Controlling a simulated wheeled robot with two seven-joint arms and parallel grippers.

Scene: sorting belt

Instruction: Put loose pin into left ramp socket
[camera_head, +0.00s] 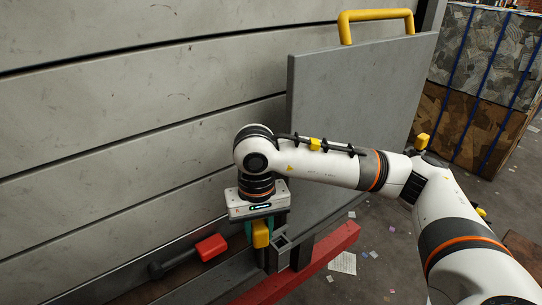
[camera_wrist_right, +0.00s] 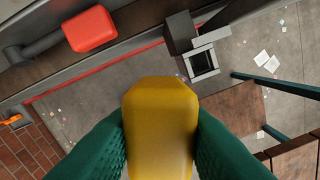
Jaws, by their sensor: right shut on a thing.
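The loose pin shows as a yellow block-shaped head (camera_head: 261,234), held upright below my right wrist. My right gripper (camera_head: 262,226) is shut on it; in the right wrist view the green fingers press both sides of the yellow pin head (camera_wrist_right: 160,125). The pin's lower part is mostly hidden. A square grey socket (camera_head: 281,243) stands just right of the pin in the head view. In the right wrist view the open square socket (camera_wrist_right: 187,66) lies beyond the pin head, apart from it, and looks empty. My left gripper is not in view.
A red-ended dark lever (camera_head: 211,247) lies left of the gripper, along the slatted grey wall (camera_head: 110,140). A grey panel with a yellow handle (camera_head: 375,15) stands behind my arm. A red beam (camera_head: 310,262) runs below the socket. Open floor is at right.

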